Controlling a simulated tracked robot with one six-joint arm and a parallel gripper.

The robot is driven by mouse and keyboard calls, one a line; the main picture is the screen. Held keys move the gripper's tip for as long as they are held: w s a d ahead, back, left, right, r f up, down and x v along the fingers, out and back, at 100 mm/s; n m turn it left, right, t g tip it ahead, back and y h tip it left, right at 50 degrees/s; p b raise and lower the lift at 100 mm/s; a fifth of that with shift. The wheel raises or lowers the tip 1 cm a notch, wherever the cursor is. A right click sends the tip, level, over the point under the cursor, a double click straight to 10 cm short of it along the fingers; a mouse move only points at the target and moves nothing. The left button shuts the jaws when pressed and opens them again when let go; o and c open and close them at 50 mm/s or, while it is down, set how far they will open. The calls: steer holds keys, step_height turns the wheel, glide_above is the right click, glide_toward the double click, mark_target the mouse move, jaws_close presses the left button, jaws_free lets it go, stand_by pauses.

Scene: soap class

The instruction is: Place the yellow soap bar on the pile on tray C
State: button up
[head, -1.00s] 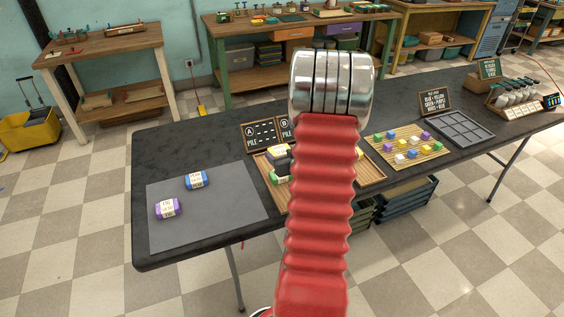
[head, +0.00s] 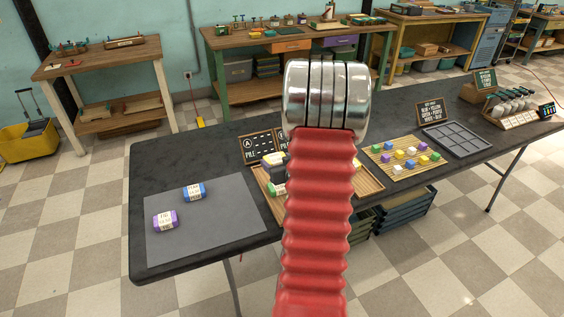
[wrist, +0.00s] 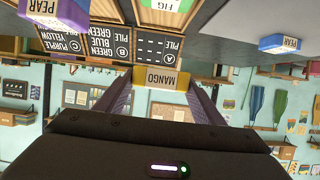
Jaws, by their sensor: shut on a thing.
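In the wrist view, my gripper (wrist: 160,92) is shut on the yellow soap bar (wrist: 163,80), whose MANGO label appears upside down. Boards C (wrist: 68,46), B (wrist: 105,42) and A (wrist: 158,46) are beyond it. A purple bar (wrist: 60,12) shows at top left, near board C, and a green FIG bar (wrist: 175,4) at the top edge. In the head view, my red arm hides most of the trays and my gripper. Green soap (head: 277,189) shows on the tray left of the arm; a wooden tray edge (head: 370,182) shows on its right. The pile on tray C is largely hidden.
A grey mat (head: 225,220) at the table's left holds a purple bar (head: 165,220) and a blue bar (head: 194,192). A bamboo mat with small cubes (head: 378,152) and a grey compartment tray (head: 455,138) lie to the right. Small sign boards stand behind the trays.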

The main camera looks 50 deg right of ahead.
steer(key=w+a+r+n+t+y, duration=0.1)
steer(key=w+a+r+n+y, duration=0.1)
steer(key=w+a, duration=0.75)
steer(key=w+a+r+n+y, duration=0.1)
steer(key=w+a+r, duration=0.35)
steer(key=a, duration=0.85)
steer(key=w+a+n+y, duration=0.1)
steer(key=a+y, duration=0.1)
steer(key=a, duration=1.1)
steer(key=w+a+r+n+y, duration=0.1)
steer(key=w+a+n, duration=0.1)
steer(key=a, duration=1.1)
steer(key=shift+w+a+r+t+y, duration=0.15)
steer(key=shift+w+a+t+y, duration=0.15)
steer(key=shift+a+t+y, duration=0.1)
